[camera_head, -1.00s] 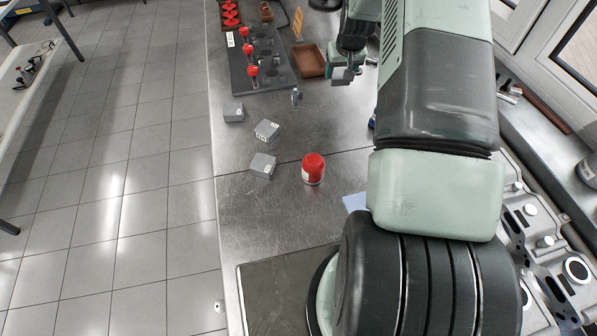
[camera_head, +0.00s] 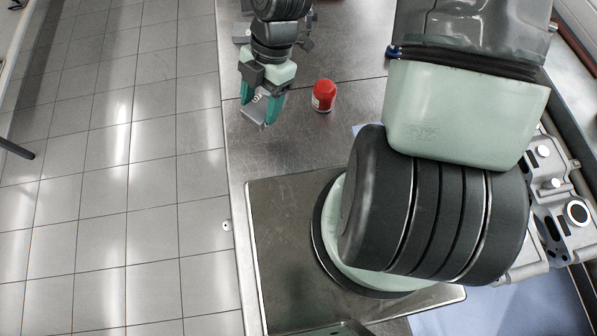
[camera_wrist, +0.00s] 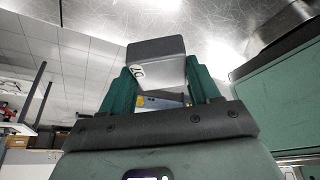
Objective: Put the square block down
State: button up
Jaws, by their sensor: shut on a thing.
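My gripper (camera_head: 262,104) is shut on a grey square block (camera_head: 255,111), with the teal fingers on either side of it. The block is tilted in the head view, over or close to the metal bench near its left edge. I cannot tell whether it touches the bench. In the wrist view the block (camera_wrist: 158,55) sits between the fingertips (camera_wrist: 160,80), with a dark mark on its pale face.
A red-capped jar (camera_head: 324,95) stands on the metal bench (camera_head: 300,150) just right of my gripper. A grey block (camera_head: 241,33) lies behind, partly hidden. A dark metal plate (camera_head: 285,215) lies nearer. Tiled floor drops off left of the bench edge. Engine parts (camera_head: 555,190) are at right.

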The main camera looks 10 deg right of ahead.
jog(key=shift+s+a+f+n, duration=0.2)
jog(key=shift+s+f+n, duration=0.35)
jog(key=shift+s, duration=0.2)
notch_tip(320, 180, down, 4)
jog(key=shift+f, duration=2.3)
jog(key=shift+f, duration=0.15)
jog(key=o, duration=1.3)
jog(key=shift+c, duration=0.2)
jog(key=v, duration=1.2)
jog(key=shift+w+a, duration=0.15)
jog(key=shift+a, duration=0.05)
